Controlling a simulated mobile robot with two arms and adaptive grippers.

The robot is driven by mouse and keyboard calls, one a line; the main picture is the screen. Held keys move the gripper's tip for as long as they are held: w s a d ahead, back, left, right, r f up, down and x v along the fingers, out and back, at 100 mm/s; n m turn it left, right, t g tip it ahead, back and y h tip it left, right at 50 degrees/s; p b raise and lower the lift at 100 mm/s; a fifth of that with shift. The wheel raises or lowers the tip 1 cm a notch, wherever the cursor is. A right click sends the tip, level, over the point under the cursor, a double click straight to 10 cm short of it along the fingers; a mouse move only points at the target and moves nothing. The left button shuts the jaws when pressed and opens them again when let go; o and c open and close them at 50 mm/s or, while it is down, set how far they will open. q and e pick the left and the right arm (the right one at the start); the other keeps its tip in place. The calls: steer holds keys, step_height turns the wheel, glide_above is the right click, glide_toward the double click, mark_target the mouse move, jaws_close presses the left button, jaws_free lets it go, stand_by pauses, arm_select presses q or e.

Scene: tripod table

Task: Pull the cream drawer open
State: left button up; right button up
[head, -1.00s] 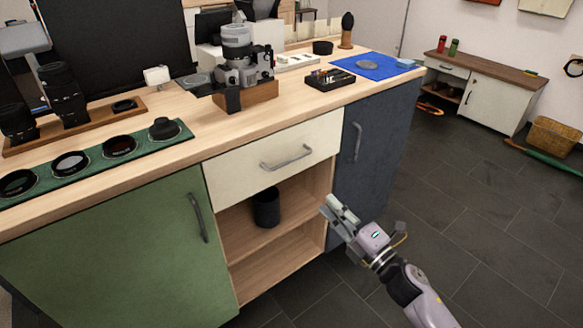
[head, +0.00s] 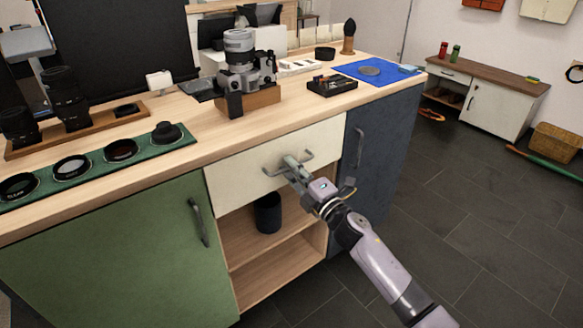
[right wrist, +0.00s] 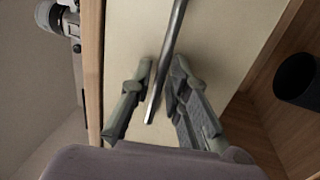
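The cream drawer (head: 235,182) sits under the countertop, between the green door and the dark blue door. Its front looks flush with the cabinet, so it is shut. A grey bar handle (head: 308,155) is on its front. My right gripper (head: 291,163) is at the handle and covers its middle. In the right wrist view the handle bar (right wrist: 177,22) runs between the two fingers of my right gripper (right wrist: 162,66). The fingers stand apart, one on each side of the bar, with the bar closer to the right finger. Contact is unclear. My left gripper is not in view.
Below the drawer is an open shelf with a dark cup (head: 267,213). The green door (head: 125,245) and the blue door (head: 378,140) flank it. A camera (head: 245,70) and lenses stand on the countertop (head: 215,128).

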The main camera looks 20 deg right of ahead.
steer(key=shift+w+a, duration=0.1)
steer(key=shift+w, duration=0.15)
steer(key=shift+c, duration=0.3)
jaws_close()
stand_by(0.4)
